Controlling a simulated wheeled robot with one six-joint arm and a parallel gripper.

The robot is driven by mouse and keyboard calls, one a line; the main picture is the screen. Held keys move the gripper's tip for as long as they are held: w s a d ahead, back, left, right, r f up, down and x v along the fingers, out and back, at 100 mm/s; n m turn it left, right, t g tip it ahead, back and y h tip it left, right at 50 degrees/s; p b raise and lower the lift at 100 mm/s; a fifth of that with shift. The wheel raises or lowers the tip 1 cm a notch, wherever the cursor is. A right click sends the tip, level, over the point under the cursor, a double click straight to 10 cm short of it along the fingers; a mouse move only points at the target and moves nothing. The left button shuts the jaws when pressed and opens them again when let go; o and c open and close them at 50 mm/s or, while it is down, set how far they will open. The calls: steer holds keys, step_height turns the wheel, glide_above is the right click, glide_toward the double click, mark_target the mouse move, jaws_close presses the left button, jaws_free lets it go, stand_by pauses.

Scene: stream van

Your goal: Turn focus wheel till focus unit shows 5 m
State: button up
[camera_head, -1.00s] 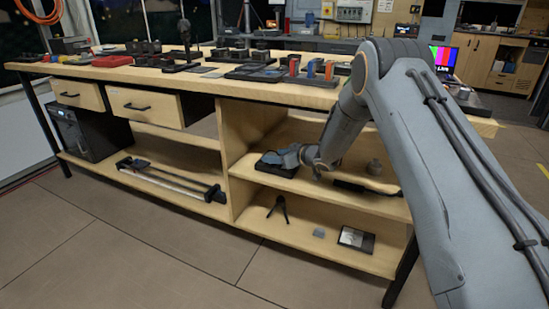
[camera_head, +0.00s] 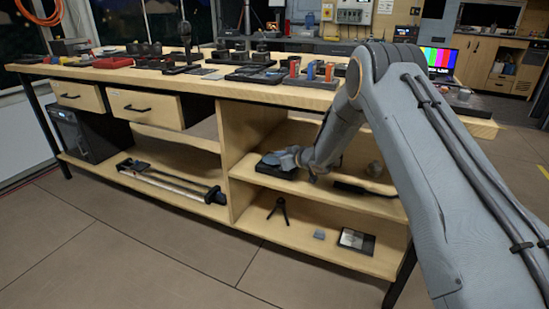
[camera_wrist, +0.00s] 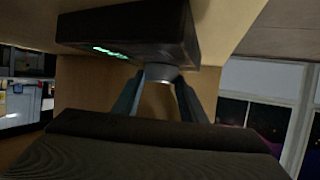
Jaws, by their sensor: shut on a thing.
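The focus unit (camera_wrist: 125,28) is a black box at the top of the wrist view. It has a green lit readout on its face, seen at a steep slant, and I cannot read the figures. Its grey focus wheel (camera_wrist: 160,73) sits between the fingers of my gripper (camera_wrist: 159,82), which is shut on it. In the head view the focus unit (camera_head: 264,168) lies as a dark block on the middle shelf, partly covered by my gripper (camera_head: 283,160).
The workbench top (camera_head: 190,76) above the shelf carries several tools and parts. A small black tripod (camera_head: 279,209) and a framed panel (camera_head: 356,240) stand on the lower shelf. A round grey item (camera_head: 375,169) sits to the right on the middle shelf.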

steer(key=shift+s+a+m+t+h+p, duration=0.2)
steer(key=shift+m+t+h+p, duration=0.45)
steer(key=shift+m+h, duration=0.35)
steer(key=m+t+h, duration=0.1)
steer(key=m+t+h+p, duration=0.1)
steer(key=m+h, duration=0.1)
steer(key=shift+s+a+m+h, duration=0.1)
steer(key=shift+a+m+h, duration=0.2)
steer(key=shift+a+m+t+h+p, duration=0.15)
steer(key=shift+m+h+p, duration=0.1)
steer(key=shift+m+h, duration=1)
steer(key=shift+a+m+t+h+p, duration=0.1)
steer(key=shift+a+m+h+p, duration=0.1)
steer(key=shift+m+h, duration=1.05)
steer(key=shift+h, duration=0.4)
steer(key=o, duration=1.1)
steer(key=shift+c, duration=0.2)
steer(key=p+v, duration=0.1)
steer(key=v, duration=0.6)
steer(key=shift+s+r, duration=0.15)
steer(key=shift+s, duration=0.2)
